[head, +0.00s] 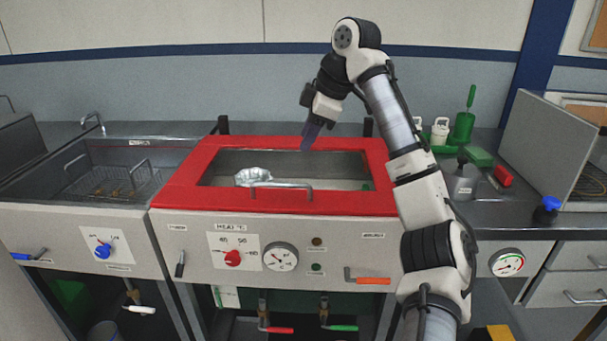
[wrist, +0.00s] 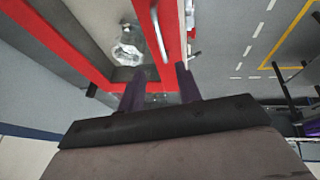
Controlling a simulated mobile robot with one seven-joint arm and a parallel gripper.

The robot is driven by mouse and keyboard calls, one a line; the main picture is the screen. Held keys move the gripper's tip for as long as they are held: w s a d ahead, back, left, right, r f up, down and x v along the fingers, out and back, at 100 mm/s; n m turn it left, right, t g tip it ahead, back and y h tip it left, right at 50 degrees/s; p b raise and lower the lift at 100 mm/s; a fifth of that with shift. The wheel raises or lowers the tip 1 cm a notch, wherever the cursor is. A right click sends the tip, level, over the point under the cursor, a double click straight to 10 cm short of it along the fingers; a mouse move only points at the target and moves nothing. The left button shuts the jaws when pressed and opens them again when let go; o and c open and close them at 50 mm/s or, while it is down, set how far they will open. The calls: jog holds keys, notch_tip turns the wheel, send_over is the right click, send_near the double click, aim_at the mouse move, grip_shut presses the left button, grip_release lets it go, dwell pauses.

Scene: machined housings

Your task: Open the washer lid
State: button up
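The washer has a flat red-framed lid (head: 180,196) with a large window, lying level on the steel body; it also shows in the wrist view (wrist: 104,78). A metal bar handle (head: 283,185) runs along the lid's front edge; the handle appears in the wrist view (wrist: 160,32) too. A shiny metal housing (head: 253,176) shows within the window, also in the wrist view (wrist: 126,52). My gripper (head: 307,148) hangs over the back right of the lid, behind the handle. In the wrist view its purple fingers (wrist: 158,78) are apart, with nothing held between them.
A basin with a wire basket (head: 115,182) is at left. A dial panel (head: 233,252) and an orange-handled lever (head: 370,280) are on the washer's front. On the right counter stand a green brush holder (head: 463,128), a steel can (head: 463,184) and a raised grey lid (head: 545,145).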

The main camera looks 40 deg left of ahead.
aim_at(282, 184)
jog(key=p+x, duration=0.1)
jog(key=x, duration=1.2)
jog(key=shift+s+a+f, duration=0.1)
jog(key=shift+a+f, duration=0.1)
jog(key=shift+f, duration=0.05)
jog(key=shift+c, duration=0.2)
grip_shut()
